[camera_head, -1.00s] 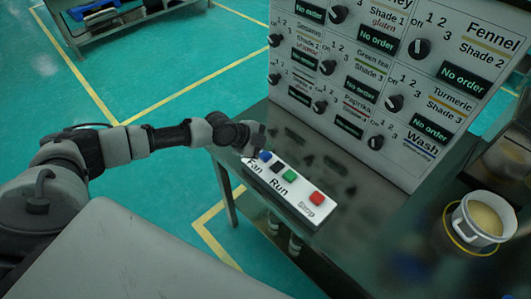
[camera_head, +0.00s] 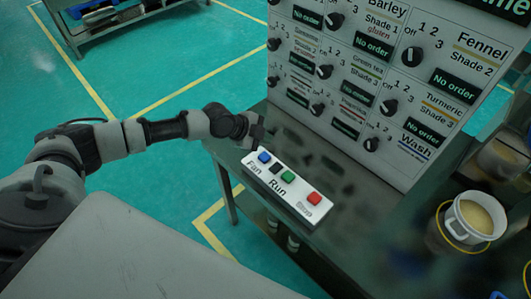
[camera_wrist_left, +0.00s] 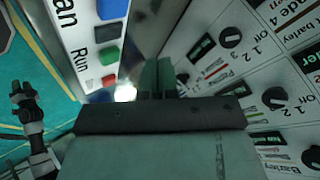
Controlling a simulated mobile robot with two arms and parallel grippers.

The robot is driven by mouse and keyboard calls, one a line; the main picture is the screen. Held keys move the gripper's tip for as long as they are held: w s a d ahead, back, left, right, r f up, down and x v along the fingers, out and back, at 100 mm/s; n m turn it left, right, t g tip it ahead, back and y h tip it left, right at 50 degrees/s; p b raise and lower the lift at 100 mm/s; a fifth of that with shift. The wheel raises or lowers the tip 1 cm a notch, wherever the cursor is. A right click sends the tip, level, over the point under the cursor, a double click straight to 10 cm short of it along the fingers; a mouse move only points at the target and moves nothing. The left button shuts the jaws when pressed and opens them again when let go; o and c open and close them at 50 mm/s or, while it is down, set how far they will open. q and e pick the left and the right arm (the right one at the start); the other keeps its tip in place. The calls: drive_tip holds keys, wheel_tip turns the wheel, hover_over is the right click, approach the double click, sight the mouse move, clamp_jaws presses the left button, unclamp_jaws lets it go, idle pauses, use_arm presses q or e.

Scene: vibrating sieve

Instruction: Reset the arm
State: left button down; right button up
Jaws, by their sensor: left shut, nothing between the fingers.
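My left arm comes in from the left in the head view. Its gripper (camera_head: 258,130) is shut and empty, a little above the far-left end of the white button box and apart from it. In the left wrist view the closed fingers (camera_wrist_left: 158,78) point between the button box (camera_wrist_left: 85,50) and the dial panel (camera_wrist_left: 240,60). The button box (camera_head: 305,207) lies on the dark table and has blue, black, green and red buttons. My right gripper does not show.
The dial panel (camera_head: 375,60) stands upright at the back of the table (camera_head: 350,215). A white pot (camera_head: 475,219) of tan contents sits at the right. Another metal bench (camera_head: 105,20) stands at the far left. Green floor is open between them.

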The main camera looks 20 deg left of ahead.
use_arm(q)
drive_tip(key=shift+d, duration=0.1)
drive_tip(key=s+d+f, duration=0.1)
drive_tip(key=s+d, duration=0.2)
drive_tip(key=s+d+f+g, duration=0.1)
drive_tip(key=s+d, duration=0.2)
drive_tip(key=d, duration=0.1)
drive_tip(key=s+d+g+h, duration=0.1)
drive_tip(key=s+d, duration=0.2)
drive_tip(key=d, duration=0.1)
drive_tip(key=shift+d+f, duration=0.25)
drive_tip(key=shift+f, duration=0.15)
drive_tip(key=s+d+r+n+y, duration=0.25)
drive_tip(key=s+n, duration=0.35)
drive_tip(key=s, duration=0.4)
drive_tip(key=s+a+n+g+y, duration=0.1)
drive_tip(key=s+a+n+y, duration=0.4)
drive_tip(key=s+a+n, duration=0.55)
wheel_tip(320, 180, down, 24)
drive_tip(key=f+g, duration=0.1)
drive_tip(key=s+a+f+m+g, duration=0.1)
drive_tip(key=s+a+f, duration=0.2)
drive_tip(key=s+f, duration=1.4)
drive_tip(key=shift+f+g, duration=0.2)
drive_tip(key=shift+g, duration=0.1)
